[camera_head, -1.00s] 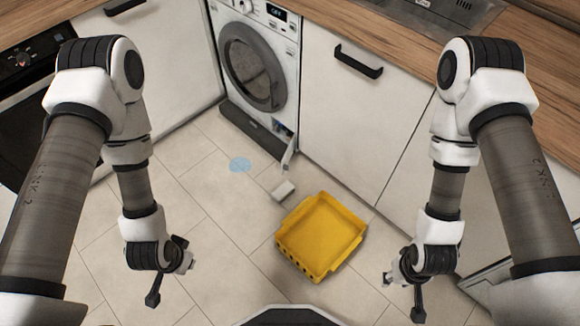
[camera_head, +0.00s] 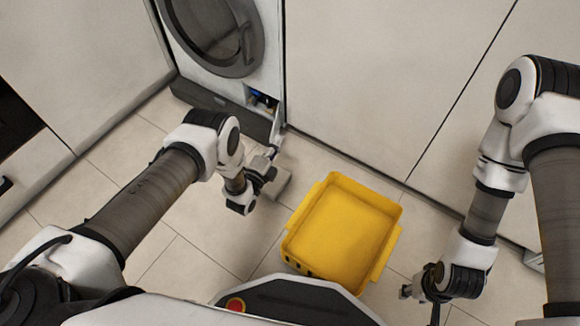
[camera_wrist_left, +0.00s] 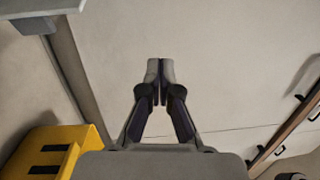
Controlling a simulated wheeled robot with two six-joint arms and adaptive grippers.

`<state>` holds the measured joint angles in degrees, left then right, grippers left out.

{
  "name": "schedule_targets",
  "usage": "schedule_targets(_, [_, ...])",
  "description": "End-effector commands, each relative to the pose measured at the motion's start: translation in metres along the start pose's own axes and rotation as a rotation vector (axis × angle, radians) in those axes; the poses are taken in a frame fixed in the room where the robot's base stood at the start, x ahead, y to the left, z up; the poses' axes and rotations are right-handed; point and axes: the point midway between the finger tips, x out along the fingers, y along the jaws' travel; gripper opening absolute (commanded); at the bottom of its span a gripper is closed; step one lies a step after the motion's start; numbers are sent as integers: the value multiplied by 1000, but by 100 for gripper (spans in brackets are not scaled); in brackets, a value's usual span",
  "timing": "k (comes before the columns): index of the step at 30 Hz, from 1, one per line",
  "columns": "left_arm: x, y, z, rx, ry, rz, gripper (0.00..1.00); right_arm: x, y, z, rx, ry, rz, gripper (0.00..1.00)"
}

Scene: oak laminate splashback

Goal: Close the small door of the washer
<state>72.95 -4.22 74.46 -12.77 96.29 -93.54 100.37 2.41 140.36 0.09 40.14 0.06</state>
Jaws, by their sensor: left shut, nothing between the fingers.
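The washer (camera_head: 190,62) stands at the top left of the head view with its round door shut. Its small door (camera_head: 278,125) at the bottom right corner stands open, swung outward, and the opening (camera_head: 262,99) behind it shows. My left gripper (camera_head: 270,155) is just below the small door in the head view; I cannot tell whether they touch. In the left wrist view the fingers (camera_wrist_left: 160,80) are shut with nothing between them. My right gripper (camera_head: 408,291) hangs at the lower right, away from the washer; its finger state is unclear.
A yellow crate (camera_head: 396,243) stands on the floor right of my left gripper and shows in the left wrist view (camera_wrist_left: 75,132). White cabinet fronts (camera_head: 370,70) bound the floor.

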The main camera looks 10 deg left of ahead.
Motion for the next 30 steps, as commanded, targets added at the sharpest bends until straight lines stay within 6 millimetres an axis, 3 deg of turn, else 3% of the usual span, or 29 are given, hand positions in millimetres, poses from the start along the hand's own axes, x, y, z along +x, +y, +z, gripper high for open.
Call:
schedule_targets(1, [-14,60,-9,-8,5,14,0,47,0,0,0,0,0,40])
schedule_targets(3, [-30,97,-18,-20,9,44,0,68,0,0,0,0,0,40])
schedule_targets(6, [-47,127,-25,-31,12,74,0,84,1,0,1,0,0,40])
schedule_targets(9, [-52,135,-27,-34,12,86,0,86,1,0,1,1,0,40])
schedule_targets(13, [-43,135,-27,-35,13,87,0,89,1,-1,1,2,0,40])
schedule_targets(26, [44,147,-28,-35,12,85,0,145,2,-6,6,15,2,40])
schedule_targets(30, [39,145,-5,-34,8,90,0,154,2,-9,0,26,3,40])
